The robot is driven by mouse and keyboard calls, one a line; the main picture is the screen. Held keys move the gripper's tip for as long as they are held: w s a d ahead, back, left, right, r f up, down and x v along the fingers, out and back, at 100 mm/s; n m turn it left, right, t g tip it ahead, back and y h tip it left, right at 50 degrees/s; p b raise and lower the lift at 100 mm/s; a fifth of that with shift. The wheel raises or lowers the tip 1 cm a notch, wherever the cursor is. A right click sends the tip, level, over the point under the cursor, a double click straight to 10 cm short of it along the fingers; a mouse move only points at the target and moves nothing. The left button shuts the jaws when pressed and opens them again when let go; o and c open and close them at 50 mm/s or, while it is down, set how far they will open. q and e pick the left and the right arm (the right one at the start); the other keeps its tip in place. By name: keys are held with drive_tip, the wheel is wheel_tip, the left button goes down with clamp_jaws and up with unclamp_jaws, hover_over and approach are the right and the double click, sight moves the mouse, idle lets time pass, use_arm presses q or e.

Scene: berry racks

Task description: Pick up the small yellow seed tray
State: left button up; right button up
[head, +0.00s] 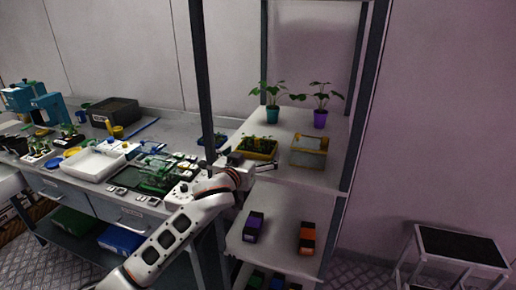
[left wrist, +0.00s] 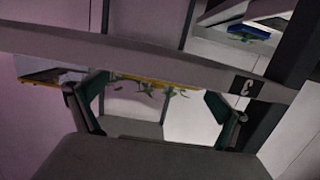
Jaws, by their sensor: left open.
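A small yellow seed tray (head: 262,156) with green seedlings stands on the rack's upper shelf in the head view. In the left wrist view, which looks upside down, its yellow rim (left wrist: 152,82) and seedlings show past the shelf's front edge. A second yellow tray (head: 308,160), without visible plants, stands to its right; it also shows in the left wrist view (left wrist: 42,78). My left gripper (head: 272,166) is at the shelf's front edge, just in front of the seedling tray. Its fingers (left wrist: 155,108) are apart with nothing held between them. My right gripper is not in view.
The shelf edge (left wrist: 190,63) crosses close before the fingers. A dark rack post (head: 203,85) rises left of the seedling tray. A blue tray (left wrist: 250,30) is beyond it. Potted plants (head: 272,113) stand behind. A cluttered bench (head: 180,128) lies left; a stool (head: 460,245) is at right.

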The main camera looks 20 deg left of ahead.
sight(256, 147)
use_arm(q)
drive_tip(key=shift+w+f, duration=0.2)
drive_tip(key=shift+w, duration=1.25)
drive_tip(key=shift+w+f, duration=0.15)
drive_tip(key=shift+w, duration=1.25)
drive_tip(key=c, duration=1.2)
